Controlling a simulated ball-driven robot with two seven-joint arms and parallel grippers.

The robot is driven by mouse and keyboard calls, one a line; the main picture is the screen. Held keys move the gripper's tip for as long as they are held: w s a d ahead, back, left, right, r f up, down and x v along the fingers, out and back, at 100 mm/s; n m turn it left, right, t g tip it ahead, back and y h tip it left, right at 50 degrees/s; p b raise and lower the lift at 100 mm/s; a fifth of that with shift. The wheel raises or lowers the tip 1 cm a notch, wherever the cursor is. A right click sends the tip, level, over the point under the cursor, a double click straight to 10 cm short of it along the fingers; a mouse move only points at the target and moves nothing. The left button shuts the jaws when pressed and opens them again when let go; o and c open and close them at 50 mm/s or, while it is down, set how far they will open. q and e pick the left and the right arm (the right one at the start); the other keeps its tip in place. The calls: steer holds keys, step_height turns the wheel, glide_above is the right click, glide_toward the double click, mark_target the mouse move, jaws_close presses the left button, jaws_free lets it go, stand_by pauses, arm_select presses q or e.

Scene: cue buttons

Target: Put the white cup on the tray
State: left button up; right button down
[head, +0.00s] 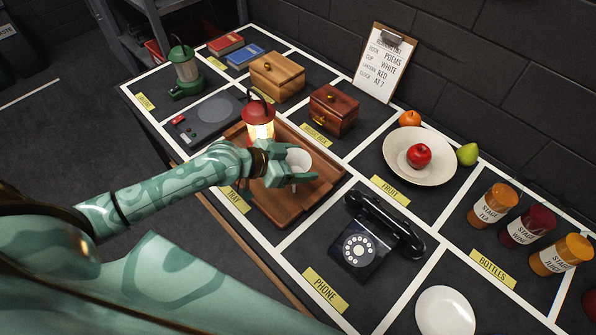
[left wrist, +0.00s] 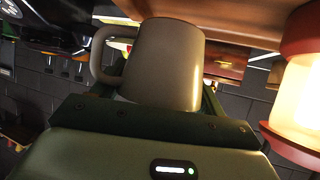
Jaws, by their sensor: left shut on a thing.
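The white cup (head: 299,158) is between the fingers of my left gripper (head: 303,170), which is shut on it, over the brown wooden tray (head: 285,208). The cup (left wrist: 165,62) also fills the middle of the left wrist view, with its handle at the left. The fingers hide part of the cup in the head view. I cannot tell whether its base touches the tray. A lit red lantern (head: 259,113) stands on the tray's far left part, beside my gripper. My right gripper is not in view.
A black phone (head: 368,245) is right of the tray. A dark red box (head: 334,108) and a wooden box (head: 277,77) stand behind. The tray's near part is clear.

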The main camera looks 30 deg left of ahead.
mark_target(300, 162)
arm_select(q)
steer(key=shift+w+a+f+b, duration=0.3)
steer(key=shift+w+f, duration=0.15)
steer(key=shift+f, duration=0.2)
steer(key=shift+w+a+f+b, duration=0.2)
steer(key=shift+w+f+b, duration=0.15)
steer(key=shift+f, duration=0.25)
steer(key=f, duration=0.1)
steer(key=f+b, duration=0.1)
steer(key=f, duration=0.1)
steer(key=shift+w+a+f, duration=0.1)
steer(key=shift+w+f, duration=0.15)
steer(key=shift+r, duration=0.1)
steer(key=shift+s+b, duration=0.1)
steer(key=shift+b, duration=0.2)
steer(key=o, duration=0.7)
steer(key=shift+f, duration=0.2)
steer(key=o, duration=0.3)
steer(key=shift+r, duration=0.1)
